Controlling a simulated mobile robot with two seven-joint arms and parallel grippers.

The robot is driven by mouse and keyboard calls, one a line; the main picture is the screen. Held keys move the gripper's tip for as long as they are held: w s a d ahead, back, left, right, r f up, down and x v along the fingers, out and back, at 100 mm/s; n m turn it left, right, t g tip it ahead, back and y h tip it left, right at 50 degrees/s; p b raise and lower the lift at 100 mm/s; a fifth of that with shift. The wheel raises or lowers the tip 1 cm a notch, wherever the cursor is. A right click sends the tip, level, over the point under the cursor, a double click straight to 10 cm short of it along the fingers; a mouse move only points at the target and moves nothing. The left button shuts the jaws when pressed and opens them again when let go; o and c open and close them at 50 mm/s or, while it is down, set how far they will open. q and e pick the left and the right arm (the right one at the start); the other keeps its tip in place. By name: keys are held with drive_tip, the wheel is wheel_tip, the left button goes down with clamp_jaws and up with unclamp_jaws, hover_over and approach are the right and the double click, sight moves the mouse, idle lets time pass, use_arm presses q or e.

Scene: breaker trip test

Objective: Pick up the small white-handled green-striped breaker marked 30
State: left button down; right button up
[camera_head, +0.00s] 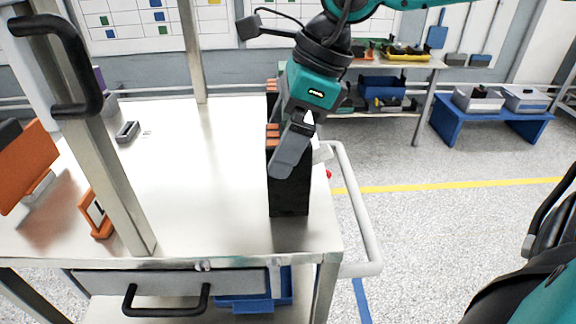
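I cannot make out the small breaker with the white handle, green stripe and 30 mark. A tall black block (288,197) with orange parts on its upper left side stands at the right edge of the metal worktop. My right gripper (292,150), teal and dark grey, reaches down from above over this block and covers much of its upper part. A white piece (322,153) shows just right of the gripper. I cannot tell whether it is held, or whether the fingers are open or shut. My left gripper is not in view.
The worktop (195,180) is mostly clear in the middle. An orange-framed item (97,214) and a small grey holder (127,132) stand at its left. A metal post (105,150) rises at the near left. A white rail (358,205) borders the right side.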

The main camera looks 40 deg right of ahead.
drive_tip(key=shift+r, duration=0.1)
clamp_jaws()
idle(0.7)
